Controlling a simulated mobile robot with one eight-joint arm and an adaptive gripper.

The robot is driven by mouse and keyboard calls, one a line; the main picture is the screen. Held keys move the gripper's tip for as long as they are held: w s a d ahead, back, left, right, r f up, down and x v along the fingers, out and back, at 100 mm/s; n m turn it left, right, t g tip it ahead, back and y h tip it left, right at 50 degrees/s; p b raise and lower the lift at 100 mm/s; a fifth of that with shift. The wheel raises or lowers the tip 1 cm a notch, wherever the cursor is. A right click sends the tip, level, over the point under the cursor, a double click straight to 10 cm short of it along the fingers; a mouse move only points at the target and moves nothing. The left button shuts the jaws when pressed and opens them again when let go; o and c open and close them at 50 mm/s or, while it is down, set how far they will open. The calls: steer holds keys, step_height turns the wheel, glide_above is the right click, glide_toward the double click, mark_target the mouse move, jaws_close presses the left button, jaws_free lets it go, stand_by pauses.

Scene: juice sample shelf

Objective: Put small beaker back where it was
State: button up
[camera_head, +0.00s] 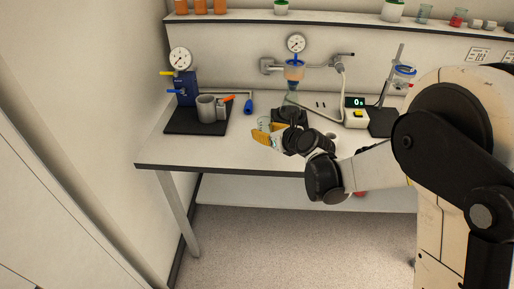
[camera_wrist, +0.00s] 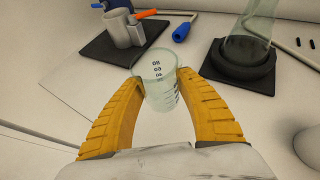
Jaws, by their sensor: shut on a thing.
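A small clear beaker (camera_wrist: 158,82) with dark graduation marks is between the two yellow fingers of my gripper (camera_wrist: 160,90) in the wrist view. The fingers press on its sides, and the beaker looks empty. In the head view, my gripper (camera_head: 266,134) is over the front part of the bench, left of the middle. The beaker (camera_head: 265,123) shows only as a small pale shape there, partly hidden by the fingers. From these views I cannot tell whether its base touches the bench top.
The bench (camera_head: 165,152) has a clear patch at its front left. A pump with a gauge and grey cup (camera_head: 207,108) stands on a black mat at left. A blue-handled tool (camera_head: 248,106) lies beside it. A flask (camera_wrist: 246,45) sits in a black ring. A scale (camera_head: 355,116) is at right.

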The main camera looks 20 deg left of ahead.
mark_target(256, 149)
steer(key=a, duration=0.1)
steer(key=a+f, duration=0.2)
steer(key=shift+w+a+b, duration=0.15)
steer(key=shift+w+b, duration=0.2)
steer(key=shift+b, duration=0.05)
steer(key=shift+f+b, duration=0.95)
steer(key=shift+f, duration=1.05)
steer(key=shift+f, duration=0.15)
steer(key=o, duration=1.2)
